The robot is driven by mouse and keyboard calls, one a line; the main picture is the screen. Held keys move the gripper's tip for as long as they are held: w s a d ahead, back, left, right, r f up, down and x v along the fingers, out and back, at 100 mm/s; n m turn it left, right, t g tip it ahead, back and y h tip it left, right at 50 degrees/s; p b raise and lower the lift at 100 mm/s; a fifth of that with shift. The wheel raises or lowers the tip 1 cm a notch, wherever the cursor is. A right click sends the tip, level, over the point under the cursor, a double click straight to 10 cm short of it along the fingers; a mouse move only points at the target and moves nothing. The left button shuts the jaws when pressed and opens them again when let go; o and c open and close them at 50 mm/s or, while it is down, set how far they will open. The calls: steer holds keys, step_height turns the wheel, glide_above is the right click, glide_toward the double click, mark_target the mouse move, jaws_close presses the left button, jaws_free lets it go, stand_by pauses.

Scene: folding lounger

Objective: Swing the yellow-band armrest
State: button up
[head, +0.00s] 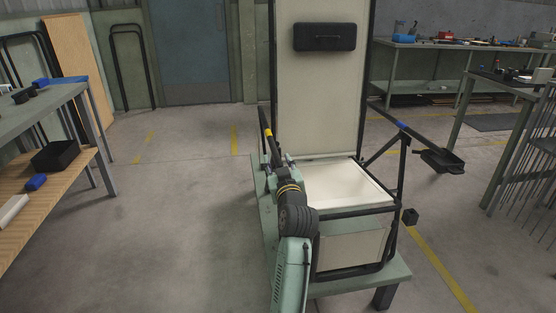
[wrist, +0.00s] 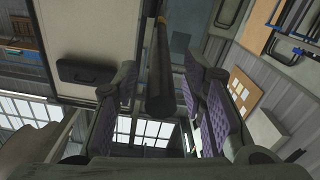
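The folding lounger (head: 340,190) has an upright pale back, a pale seat and black tube frames. The yellow-band armrest (head: 263,118) is a dark bar on its left side, with the yellow band (head: 268,132) partway along. My gripper (head: 275,158) is at the near part of this armrest, below the band. In the wrist view, my gripper (wrist: 162,100) is open, with purple-padded fingers on both sides of the dark armrest bar (wrist: 160,75). Gaps show between the bar and the pads. The armrest's lower part is hidden by my arm in the head view.
The blue-band armrest (head: 390,118) stretches out on the right, with a black tray (head: 440,160) at its end. The lounger stands on a green platform (head: 262,215). Workbenches stand left (head: 45,100) and right (head: 450,43). The floor between the left bench and lounger is clear.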

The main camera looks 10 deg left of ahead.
steer(key=shift+w+a, duration=0.2)
steer(key=shift+w, duration=0.25)
steer(key=shift+c, duration=0.2)
jaws_close()
stand_by(0.4)
